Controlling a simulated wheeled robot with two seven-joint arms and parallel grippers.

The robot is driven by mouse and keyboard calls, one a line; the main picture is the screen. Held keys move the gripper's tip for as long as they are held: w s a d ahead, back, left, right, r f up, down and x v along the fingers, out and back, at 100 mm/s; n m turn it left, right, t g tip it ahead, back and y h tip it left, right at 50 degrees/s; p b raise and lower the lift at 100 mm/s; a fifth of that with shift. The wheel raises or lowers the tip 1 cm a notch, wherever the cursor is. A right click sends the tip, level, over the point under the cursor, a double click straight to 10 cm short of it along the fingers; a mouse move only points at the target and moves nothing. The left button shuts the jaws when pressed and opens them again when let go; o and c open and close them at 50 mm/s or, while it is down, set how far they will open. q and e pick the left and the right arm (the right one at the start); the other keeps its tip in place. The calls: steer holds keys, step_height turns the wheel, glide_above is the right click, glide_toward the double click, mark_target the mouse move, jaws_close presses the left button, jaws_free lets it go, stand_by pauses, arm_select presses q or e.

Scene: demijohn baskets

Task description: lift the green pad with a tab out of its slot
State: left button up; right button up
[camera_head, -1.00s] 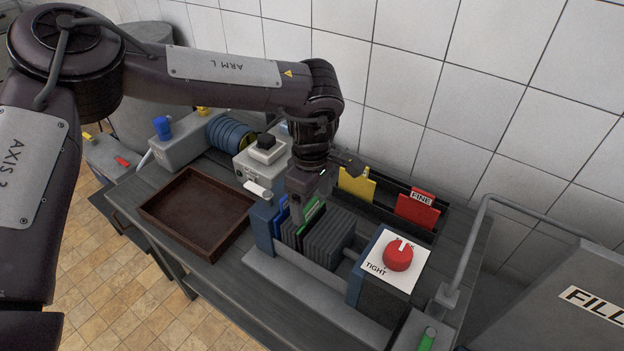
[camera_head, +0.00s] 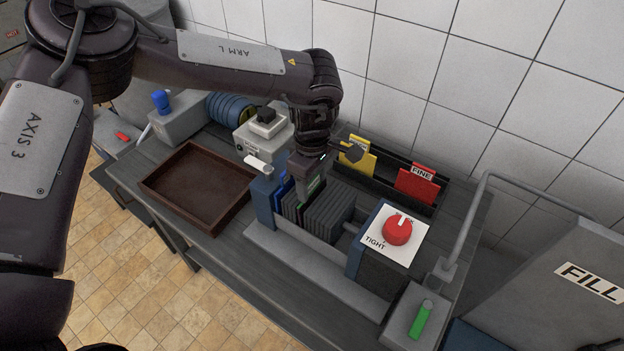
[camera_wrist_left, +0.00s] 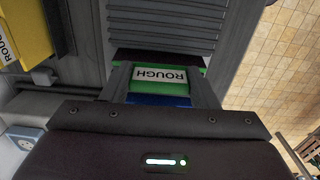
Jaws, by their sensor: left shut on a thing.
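The green pad (camera_wrist_left: 190,62) has a tab with a white ROUGH label, seen upside down in the left wrist view. My left gripper (camera_wrist_left: 160,82) is shut on this green pad, one finger at each side of the tab. In the head view my left gripper (camera_head: 306,198) points down into the pad rack (camera_head: 262,205). Only slivers of green show there, and the pad's lower part is hidden among the dark plates (camera_head: 330,215). A blue pad (camera_head: 281,190) stands just left of the gripper. My right gripper is not in view.
A brown tray (camera_head: 158,190) lies left of the rack. A red knob (camera_head: 397,230) on a TIGHT panel stands to the right. Behind, a dark holder carries a yellow pad (camera_head: 358,162) and a red FINE pad (camera_head: 416,186), near the tiled wall.

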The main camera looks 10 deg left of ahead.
arm_select(q)
steer(key=shift+r, duration=0.15)
steer(key=shift+r+p, duration=0.25)
steer(key=shift+p, duration=0.1)
steer(key=shift+r+p, duration=0.4)
steer(key=shift+r, duration=0.2)
